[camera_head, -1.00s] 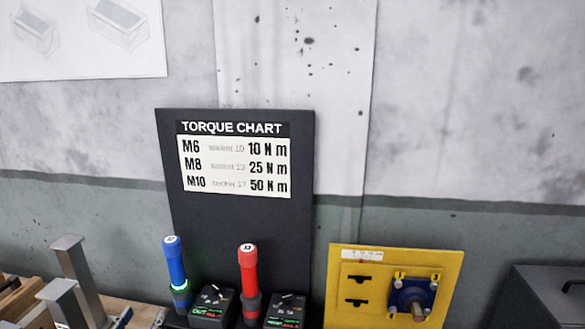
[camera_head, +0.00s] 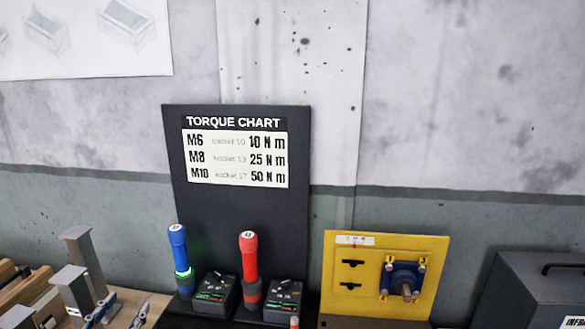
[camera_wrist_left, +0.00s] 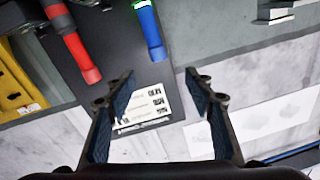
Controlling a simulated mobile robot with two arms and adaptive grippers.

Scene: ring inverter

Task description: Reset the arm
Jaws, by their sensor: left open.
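My left gripper (camera_wrist_left: 160,80) shows in the left wrist view, its two dark fingers spread apart with nothing between them. Beyond the fingers is the torque chart board (camera_wrist_left: 118,75), which appears turned over in that view. In the head view the board (camera_head: 240,205) stands upright against the wall, and I cannot make out either gripper there. My right gripper is not in view.
A blue-handled tool (camera_head: 178,248) and a red-handled tool (camera_head: 249,258) stand before the board beside small black boxes. A yellow panel (camera_head: 340,295) and a dark toolbox (camera_head: 535,285) are at right. Grey metal posts (camera_head: 82,255) are at left.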

